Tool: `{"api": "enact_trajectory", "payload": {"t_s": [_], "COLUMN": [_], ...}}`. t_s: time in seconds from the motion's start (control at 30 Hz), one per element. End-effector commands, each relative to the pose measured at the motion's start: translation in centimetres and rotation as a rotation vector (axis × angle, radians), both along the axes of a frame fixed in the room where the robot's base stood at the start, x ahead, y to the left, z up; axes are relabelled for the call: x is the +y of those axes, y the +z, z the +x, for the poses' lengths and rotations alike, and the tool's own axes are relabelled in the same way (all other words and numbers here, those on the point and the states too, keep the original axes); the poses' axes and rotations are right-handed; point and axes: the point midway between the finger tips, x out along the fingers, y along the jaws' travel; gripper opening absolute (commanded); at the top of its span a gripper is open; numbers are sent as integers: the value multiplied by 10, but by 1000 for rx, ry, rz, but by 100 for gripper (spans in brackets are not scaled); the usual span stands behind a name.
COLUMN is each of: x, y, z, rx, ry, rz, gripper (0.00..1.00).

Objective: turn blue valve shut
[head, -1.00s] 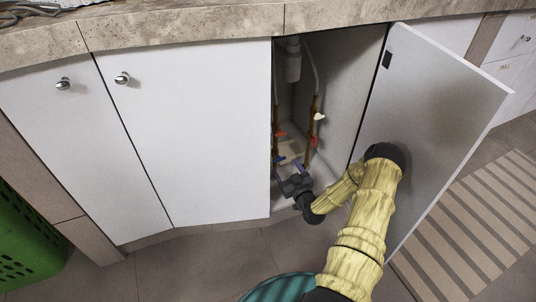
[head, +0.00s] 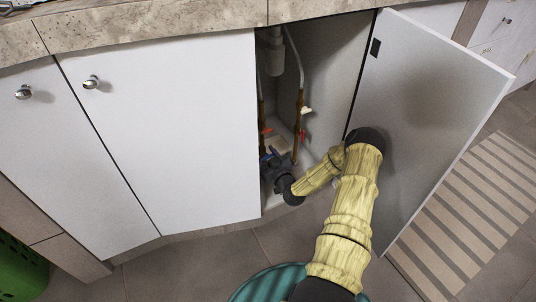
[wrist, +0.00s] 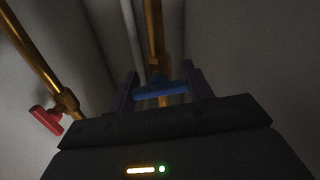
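The blue valve handle (wrist: 162,88) lies crosswise on a brass pipe in the wrist view. My gripper (wrist: 163,88) has its two dark fingers apart, one at each end of the blue handle. I cannot tell whether the fingertips press on it. In the head view my gripper (head: 275,158) is inside the open cabinet, low by the pipes. The blue handle is mostly hidden there by the gripper.
A red valve handle (wrist: 46,120) sits on another pipe to the left in the wrist view. The open cabinet door (head: 430,110) stands right of my arm.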

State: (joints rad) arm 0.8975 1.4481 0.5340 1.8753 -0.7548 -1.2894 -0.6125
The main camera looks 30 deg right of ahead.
Motion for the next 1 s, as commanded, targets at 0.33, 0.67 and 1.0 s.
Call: {"api": "enact_trajectory", "payload": {"t_s": [0.33, 0.67, 1.0], "x": [-1, -4, -6], "y": [5, 3, 3], "z": [0, 0, 0], "rx": [0, 0, 0], "ry": [2, -2, -5], "rz": [57, 149, 148], "gripper": [28, 28, 73]}}
